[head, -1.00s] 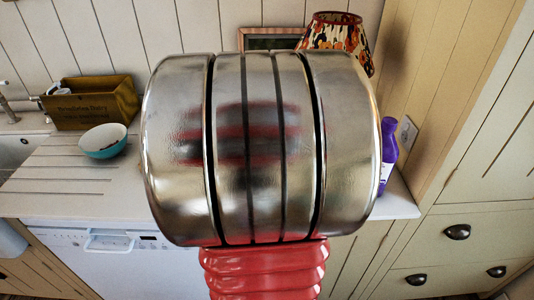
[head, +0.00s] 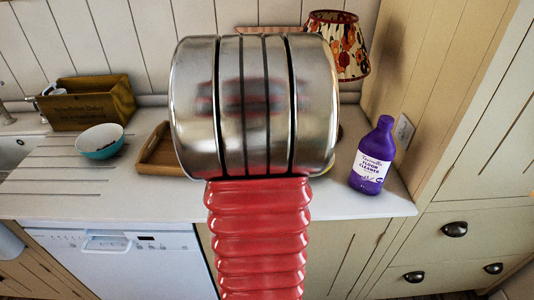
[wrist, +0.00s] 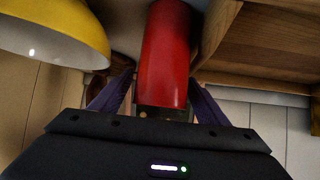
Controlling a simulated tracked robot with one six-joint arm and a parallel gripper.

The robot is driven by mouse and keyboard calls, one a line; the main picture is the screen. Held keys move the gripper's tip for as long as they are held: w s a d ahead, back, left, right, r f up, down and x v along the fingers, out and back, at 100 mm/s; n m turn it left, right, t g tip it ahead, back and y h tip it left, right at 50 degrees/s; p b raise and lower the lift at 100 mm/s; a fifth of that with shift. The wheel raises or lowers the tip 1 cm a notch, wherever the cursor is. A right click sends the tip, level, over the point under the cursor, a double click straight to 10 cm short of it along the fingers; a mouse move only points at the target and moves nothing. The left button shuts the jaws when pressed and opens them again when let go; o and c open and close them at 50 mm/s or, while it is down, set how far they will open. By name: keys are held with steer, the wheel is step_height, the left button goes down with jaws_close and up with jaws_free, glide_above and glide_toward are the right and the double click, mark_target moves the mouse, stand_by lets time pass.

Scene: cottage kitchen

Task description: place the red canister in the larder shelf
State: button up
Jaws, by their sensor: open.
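The red canister (wrist: 165,52) shows in the wrist view, directly ahead and between the fingers of my gripper (wrist: 163,80). The jaws are open with a finger on either side of the canister; I cannot tell whether either finger touches it. In the head view my own silver and red arm stands in front and hides the canister and the gripper. I cannot make out a larder shelf for certain in either view.
A yellow rounded thing (wrist: 55,35) is close on the left in the wrist view; a wooden tray-like thing (wrist: 265,45) is close on the right. On the counter (head: 60,200) stand a wooden tray (head: 158,152), teal bowl (head: 100,141), brown box (head: 90,103), purple bottle (head: 372,155) and patterned lamp (head: 340,42).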

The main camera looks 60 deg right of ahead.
steer(key=shift+c, duration=0.5)
steer(key=c, duration=1.2)
steer(key=shift+r, duration=0.15)
steer(key=shift+r, duration=4.85)
